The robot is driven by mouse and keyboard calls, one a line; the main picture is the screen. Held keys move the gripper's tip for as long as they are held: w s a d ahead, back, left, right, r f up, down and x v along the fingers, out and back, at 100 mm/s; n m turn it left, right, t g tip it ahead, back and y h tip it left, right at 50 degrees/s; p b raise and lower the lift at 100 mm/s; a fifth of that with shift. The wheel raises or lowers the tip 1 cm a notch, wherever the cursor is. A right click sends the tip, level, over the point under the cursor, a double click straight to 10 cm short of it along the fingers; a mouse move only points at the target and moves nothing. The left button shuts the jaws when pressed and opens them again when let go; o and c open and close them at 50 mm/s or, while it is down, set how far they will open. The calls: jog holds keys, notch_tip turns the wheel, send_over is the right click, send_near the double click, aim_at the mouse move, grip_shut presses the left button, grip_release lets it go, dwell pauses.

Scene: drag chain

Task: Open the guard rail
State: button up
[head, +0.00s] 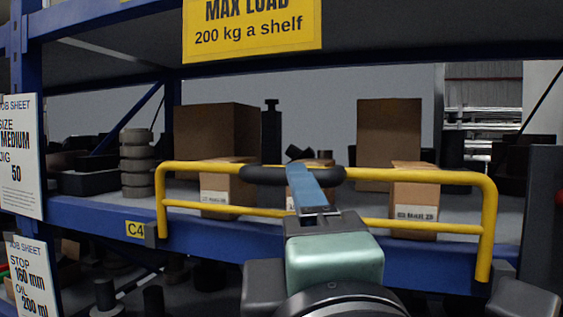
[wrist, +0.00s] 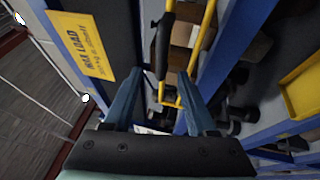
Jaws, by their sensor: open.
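The yellow guard rail (head: 430,176) runs across the front of the shelf in the head view, with two bars, two upright ends and a black grip (head: 262,175) on its top bar. It looks closed along the shelf edge. My gripper (head: 308,180) is at the black grip, its blue finger covering part of it. In the wrist view my gripper (wrist: 162,76) has its two blue fingers apart, with the black grip (wrist: 165,45) and yellow rail (wrist: 195,45) showing between and beyond them. I cannot tell whether either finger touches the grip.
Cardboard boxes (head: 415,205) and a stack of grey rings (head: 137,165) stand on the shelf behind the rail. The blue shelf beam (head: 240,242) lies below it. A yellow load sign (head: 252,25) hangs above. Job sheets (head: 20,155) are at the left.

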jog(key=p+x, duration=0.7)
jog(key=x, duration=0.5)
jog(key=shift+w, duration=0.45)
jog(key=shift+a+f, duration=0.1)
jog(key=c, duration=0.9)
grip_shut()
